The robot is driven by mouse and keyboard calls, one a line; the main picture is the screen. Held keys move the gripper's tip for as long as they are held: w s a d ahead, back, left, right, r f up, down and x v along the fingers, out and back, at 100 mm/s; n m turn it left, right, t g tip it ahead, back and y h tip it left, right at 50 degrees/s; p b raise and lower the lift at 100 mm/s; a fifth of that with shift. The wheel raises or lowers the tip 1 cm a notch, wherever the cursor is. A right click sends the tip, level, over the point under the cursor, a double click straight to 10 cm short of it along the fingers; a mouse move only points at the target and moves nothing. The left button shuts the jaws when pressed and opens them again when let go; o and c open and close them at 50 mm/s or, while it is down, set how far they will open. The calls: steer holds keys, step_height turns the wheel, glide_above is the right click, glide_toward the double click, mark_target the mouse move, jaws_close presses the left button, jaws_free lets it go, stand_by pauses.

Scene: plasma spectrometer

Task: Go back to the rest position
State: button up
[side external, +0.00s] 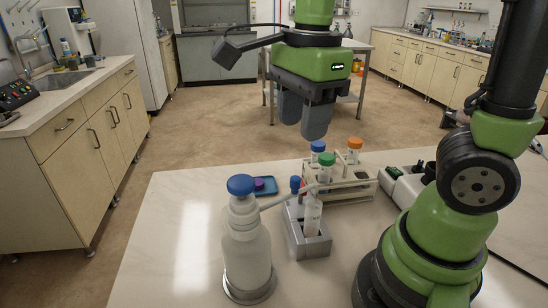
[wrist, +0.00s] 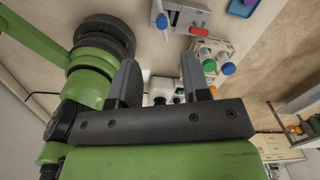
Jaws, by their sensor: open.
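My gripper (side external: 303,118) hangs in the air above and behind the white tube rack (side external: 352,193), its dark fingers pointing down. In the wrist view my gripper (wrist: 160,68) has its two fingers apart with nothing held between them. The rack holds tubes with blue (side external: 318,146), green (side external: 326,159) and orange (side external: 355,143) caps. A grey metal block (side external: 313,247) stands in front of it with a clear tube and a blue-capped item (side external: 295,184). No tube touches the fingers.
A white wash bottle (side external: 247,255) with a blue top stands at the front left, its spout reaching over the block. A small blue tray (side external: 267,184) lies behind it. A white and black device (side external: 405,185) stands right of the rack. The left of the table is clear.

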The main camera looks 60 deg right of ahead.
steer(key=s+r+n+t+y, duration=0.1)
steer(key=s+r+n+t, duration=0.1)
steer(key=n, duration=0.7)
steer(key=s+r+n+t, duration=0.2)
steer(key=s+n+t, duration=0.2)
steer(key=n, duration=0.5)
steer(key=shift+n+t+y, duration=0.3)
steer(key=shift+y, duration=0.1)
